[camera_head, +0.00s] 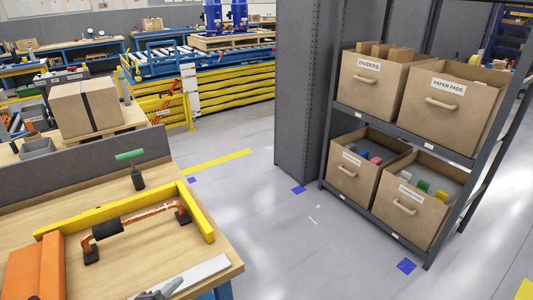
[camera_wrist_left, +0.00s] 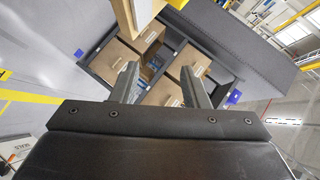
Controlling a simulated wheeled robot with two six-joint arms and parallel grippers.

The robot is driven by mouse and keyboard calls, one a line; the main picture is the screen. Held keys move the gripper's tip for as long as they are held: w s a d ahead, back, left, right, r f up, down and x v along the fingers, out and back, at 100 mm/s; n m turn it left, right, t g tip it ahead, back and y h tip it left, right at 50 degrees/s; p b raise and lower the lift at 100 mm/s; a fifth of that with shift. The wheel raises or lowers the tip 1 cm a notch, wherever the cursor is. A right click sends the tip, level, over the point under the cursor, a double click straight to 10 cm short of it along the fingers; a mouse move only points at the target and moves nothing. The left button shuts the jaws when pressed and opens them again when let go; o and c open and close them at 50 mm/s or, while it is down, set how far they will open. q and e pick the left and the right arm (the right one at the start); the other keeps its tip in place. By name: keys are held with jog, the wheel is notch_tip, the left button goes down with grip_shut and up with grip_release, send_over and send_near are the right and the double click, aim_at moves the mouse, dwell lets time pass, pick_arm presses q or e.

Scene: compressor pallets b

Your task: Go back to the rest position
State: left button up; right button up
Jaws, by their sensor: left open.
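My left gripper (camera_wrist_left: 159,78) shows in the left wrist view with its two fingers apart and nothing between them. Beyond the fingers are the shelf rack's bins, seen tilted. My right gripper is in neither view.
A shelf rack (camera_head: 375,120) with labelled bins stands right. Open floor lies between.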

pick_arm(q)
jog(key=s+a+f+n+g+y, duration=0.1)
jog(key=s+a+f+n+g, duration=0.2)
jog(key=f, duration=1.3)
jog(key=s+a+f+n+g+y, duration=0.1)
jog(key=s+f+n+g+y, duration=0.35)
jog(key=f, duration=1.05)
jog(key=s+a+f+n+g, duration=0.2)
jog(key=s+a+f+n, duration=0.2)
jog(key=s+f, duration=0.6)
jog(key=s+a+f+n+g, duration=0.2)
jog(key=s+a+f+n, duration=0.2)
jog(key=s+f, duration=0.6)
jog(key=s+n+h, duration=0.1)
jog(key=s, duration=0.5)
jog(key=shift+s+f, duration=0.25)
jog(key=shift+f, duration=0.05)
jog(key=shift+c, duration=0.4)
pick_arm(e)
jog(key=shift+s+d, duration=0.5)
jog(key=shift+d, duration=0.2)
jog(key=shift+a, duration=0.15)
